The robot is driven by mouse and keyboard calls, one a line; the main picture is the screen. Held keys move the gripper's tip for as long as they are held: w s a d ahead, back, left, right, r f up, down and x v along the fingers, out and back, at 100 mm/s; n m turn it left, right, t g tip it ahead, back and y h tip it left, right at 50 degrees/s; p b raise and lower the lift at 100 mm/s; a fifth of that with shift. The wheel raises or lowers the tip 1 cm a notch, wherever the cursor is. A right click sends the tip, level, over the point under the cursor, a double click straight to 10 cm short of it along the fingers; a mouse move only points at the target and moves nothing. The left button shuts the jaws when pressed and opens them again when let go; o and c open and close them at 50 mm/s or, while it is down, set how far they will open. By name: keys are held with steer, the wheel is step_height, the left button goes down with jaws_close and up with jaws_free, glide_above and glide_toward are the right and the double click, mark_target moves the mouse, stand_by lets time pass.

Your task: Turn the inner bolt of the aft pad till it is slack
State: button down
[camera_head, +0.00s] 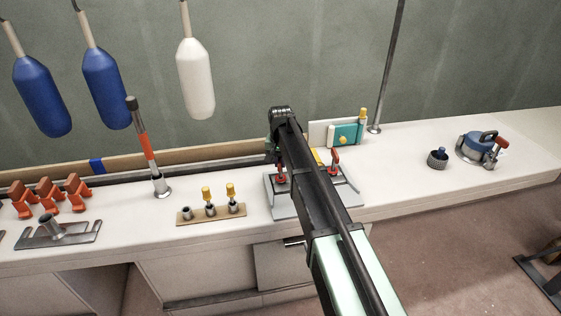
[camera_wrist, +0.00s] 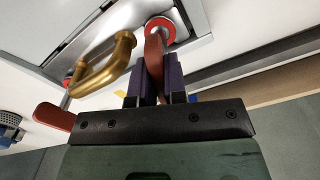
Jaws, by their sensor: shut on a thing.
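In the wrist view my gripper (camera_wrist: 157,68) is shut on the red lever (camera_wrist: 153,47) of a bolt with a red ring and pale round head (camera_wrist: 161,29). A second red lever (camera_wrist: 53,116) shows at lower left of that view, beyond a curved brass handle (camera_wrist: 104,68). Both levers belong to a grey metal plate (camera_wrist: 193,47). In the head view this plate (camera_head: 285,212) lies on the bench under my arm, with one red lever (camera_head: 281,174) at left and another (camera_head: 335,158) at right. My arm hides the fingers there. I cannot tell how tight the bolt is.
A wooden strip with yellow-topped pieces (camera_head: 211,212) and an upright orange-banded tool (camera_head: 146,150) stand left of the plate. Orange clamps (camera_head: 48,195) lie farther left.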

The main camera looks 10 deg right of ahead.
steer(key=shift+n, duration=1.7)
steer(key=c, duration=1.2)
jaws_free()
steer(key=shift+f, duration=0.1)
steer(key=shift+o, duration=0.2)
step_height(320, 180, up, 11)
steer(key=p, duration=1)
steer(key=shift+f+p, duration=0.1)
steer(key=shift+p, duration=0.3)
